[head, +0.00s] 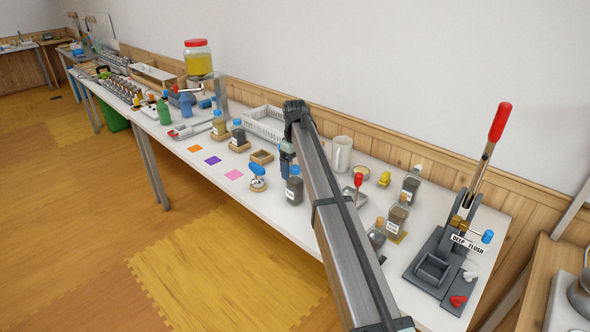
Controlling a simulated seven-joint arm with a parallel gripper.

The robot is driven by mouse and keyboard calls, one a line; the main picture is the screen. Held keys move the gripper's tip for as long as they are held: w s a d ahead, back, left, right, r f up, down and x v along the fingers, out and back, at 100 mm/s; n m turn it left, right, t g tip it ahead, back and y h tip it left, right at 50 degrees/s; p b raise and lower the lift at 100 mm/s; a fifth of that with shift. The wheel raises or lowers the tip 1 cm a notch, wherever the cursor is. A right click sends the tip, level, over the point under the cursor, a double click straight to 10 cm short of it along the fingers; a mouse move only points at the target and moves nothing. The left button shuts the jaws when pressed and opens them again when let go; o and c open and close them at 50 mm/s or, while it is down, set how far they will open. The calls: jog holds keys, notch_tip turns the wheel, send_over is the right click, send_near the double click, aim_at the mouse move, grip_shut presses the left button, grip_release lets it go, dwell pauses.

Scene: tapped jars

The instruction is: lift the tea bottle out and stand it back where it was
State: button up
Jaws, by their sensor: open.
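Several small labelled bottles stand on the white table, but their labels are too small to read, so I cannot tell which is the tea bottle. A dark bottle with a white label (294,187) stands upright near the table's middle. Two bottles stand in wooden holders: a brownish one (219,124) and a dark one (238,134). More stand at the right: a dark one (411,185) and a brownish one (397,217). My gripper (287,170) points down just behind and left of the middle dark bottle; it is open, its fingertips partly hidden, with nothing visibly held.
An empty wooden holder (262,157) sits left of my gripper. A white basket (264,123) is behind, a white cylinder (341,153) to the right. A red-handled lever press (440,258) stands at the right end.

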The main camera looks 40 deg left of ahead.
jog(key=shift+r, duration=2.1)
notch_tip(320, 180, up, 14)
jog(key=shift+f, duration=0.1)
dwell(0.4)
